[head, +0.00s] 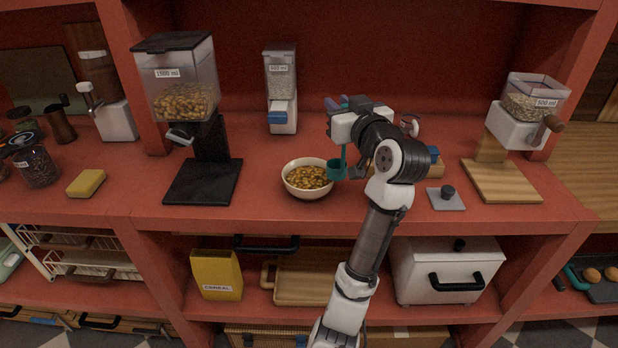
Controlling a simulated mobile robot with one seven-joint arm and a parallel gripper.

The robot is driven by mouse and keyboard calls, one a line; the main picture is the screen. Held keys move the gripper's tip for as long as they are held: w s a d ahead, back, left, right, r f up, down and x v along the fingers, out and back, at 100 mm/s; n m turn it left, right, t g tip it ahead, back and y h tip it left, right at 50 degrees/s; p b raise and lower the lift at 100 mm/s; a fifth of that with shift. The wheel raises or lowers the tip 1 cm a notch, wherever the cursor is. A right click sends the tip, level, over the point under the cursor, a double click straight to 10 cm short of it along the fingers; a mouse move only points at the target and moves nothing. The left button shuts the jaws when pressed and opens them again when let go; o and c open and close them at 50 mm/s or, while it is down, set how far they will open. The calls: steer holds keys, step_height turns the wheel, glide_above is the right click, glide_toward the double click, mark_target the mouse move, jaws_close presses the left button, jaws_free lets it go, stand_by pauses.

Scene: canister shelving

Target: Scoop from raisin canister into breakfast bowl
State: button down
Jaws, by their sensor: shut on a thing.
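The cream breakfast bowl (289,187) stands on the red shelf, filled with yellow-brown pieces. My gripper (344,140) is shut on a teal scoop (338,170), just right of the bowl. The scoop's handle runs up to the gripper; its cup hangs beside the bowl's right rim. I cannot tell whether the cup touches the rim or holds anything. No canister is legibly marked as raisins. Something partly hidden behind my arm, with a wooden and blue part (435,160), may be a canister. A dark-filled jar (37,165) stands at far left.
A large dispenser (180,85) on a black base stands left of the bowl. A small dispenser (281,85) stands behind. Another dispenser (530,105) on a wooden base is at right. A grey plate with a black knob (446,198) lies near the front edge. A yellow sponge (87,183) lies left.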

steer(key=s+d+r+p, duration=0.2)
steer(key=d+r+p, duration=0.1)
steer(key=d+r, duration=0.2)
steer(key=shift+s+d+p, duration=0.15)
steer(key=shift+d+p, duration=0.1)
steer(key=shift+p, duration=0.15)
steer(key=shift+r, duration=0.15)
stand_by(0.4)
